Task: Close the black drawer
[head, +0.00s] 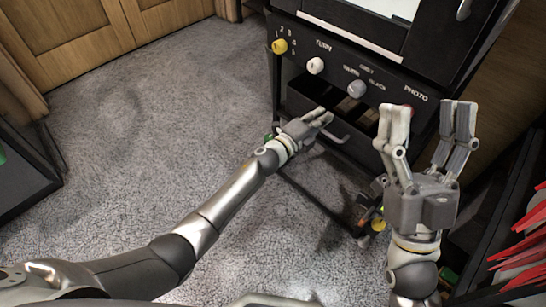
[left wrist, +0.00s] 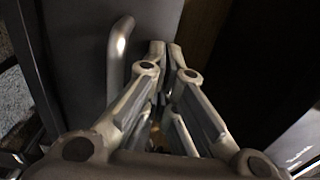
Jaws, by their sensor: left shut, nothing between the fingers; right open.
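The black drawer (head: 352,148) is pulled out below the knob panel of a black cabinet, with its dark inside showing from above. Its metal handle (head: 338,137) is on the front face; a curved handle (left wrist: 120,48) also shows on a dark panel in the left wrist view. My left gripper (head: 328,118) is shut and empty, its fingertips at the drawer's front near the handle. In the left wrist view the fingertips (left wrist: 166,48) are together, right of the handle; contact cannot be told. My right gripper (head: 430,112) is open and empty, raised in front of the cabinet's right side.
The knob panel (head: 390,82) with yellow, white and grey knobs is just above the drawer. Red objects (head: 525,235) stand at the right edge. A dark box (head: 20,175) is at the left. The carpeted floor (head: 150,120) between is clear.

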